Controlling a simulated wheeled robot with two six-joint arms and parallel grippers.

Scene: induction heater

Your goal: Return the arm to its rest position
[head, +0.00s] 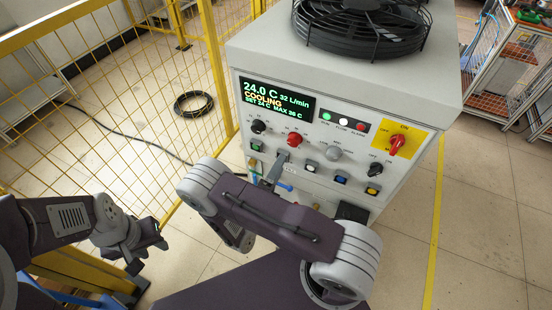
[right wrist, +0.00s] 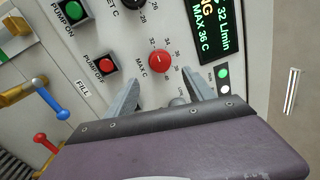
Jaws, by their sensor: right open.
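My right arm reaches across the front of a light grey cabinet (head: 375,95). Its gripper (right wrist: 162,80) is open and empty, with its two grey fingers apart just in front of the control panel. A red MAX C knob (right wrist: 160,62) lies just beyond the fingertips; it also shows in the head view (head: 294,139). I cannot tell whether a finger touches the panel. A grey knob (right wrist: 179,102) is partly hidden between the fingers. My left gripper (head: 142,250) hangs at the lower left, away from the cabinet; its jaw opening is unclear.
The display (head: 275,100) reads 24.0 C, 32 L/min, COOLING. A red switch (head: 397,143) sits on a yellow plate. Blue (right wrist: 45,143) and red (right wrist: 62,113) valve levers stick out near the gripper.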

